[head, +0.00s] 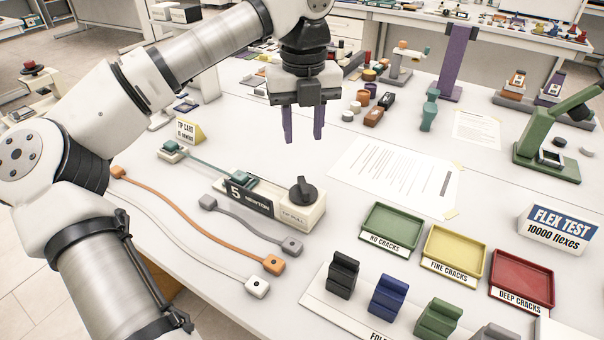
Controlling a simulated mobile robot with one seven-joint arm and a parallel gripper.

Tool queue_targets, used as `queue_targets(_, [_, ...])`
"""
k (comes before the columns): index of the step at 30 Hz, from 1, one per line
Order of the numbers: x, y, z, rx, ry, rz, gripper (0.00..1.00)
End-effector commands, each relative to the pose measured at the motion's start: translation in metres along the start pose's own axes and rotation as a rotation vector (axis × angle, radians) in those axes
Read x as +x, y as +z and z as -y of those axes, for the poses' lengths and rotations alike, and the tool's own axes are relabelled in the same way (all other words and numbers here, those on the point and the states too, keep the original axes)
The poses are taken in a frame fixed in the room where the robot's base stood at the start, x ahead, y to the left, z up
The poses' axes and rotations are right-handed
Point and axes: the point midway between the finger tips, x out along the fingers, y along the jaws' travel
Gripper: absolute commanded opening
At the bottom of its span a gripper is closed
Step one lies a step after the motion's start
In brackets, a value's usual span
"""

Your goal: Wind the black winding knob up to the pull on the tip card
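The black winding knob (303,190) stands on top of a cream pull device (300,215) near the middle of the table. The device's dark front plate (248,200) reads "5 NEWTON". A teal clamp (242,180) sits at its left end, with a teal strip (208,167) running to another teal clamp (172,150). The yellow tip card (190,131) stands behind that far clamp; its small second line is hard to read. My gripper (304,138) hangs above and behind the knob in the picture, its two purple fingers apart and nothing between them. It does not touch the knob.
Grey, orange and white cords (225,233) lie left of and in front of the device. Green (392,230), yellow (455,254) and red (521,278) trays lie to the right. A printed sheet (396,178) lies behind them. Folded samples (388,296) stand at the front.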

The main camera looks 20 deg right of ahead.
Motion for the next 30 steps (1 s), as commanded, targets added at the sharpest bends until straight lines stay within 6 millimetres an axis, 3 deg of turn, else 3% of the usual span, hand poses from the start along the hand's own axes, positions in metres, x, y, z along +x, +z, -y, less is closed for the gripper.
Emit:
queue_targets(15, [0.100, -0.002, 0.001, 0.004, -0.005, -0.005, 0.36])
queue_targets(21, [0.117, -0.002, 0.001, 0.005, -0.005, -0.003, 0.36])
queue_targets(30, [0.120, -0.001, 0.001, 0.004, -0.004, -0.001, 0.36])
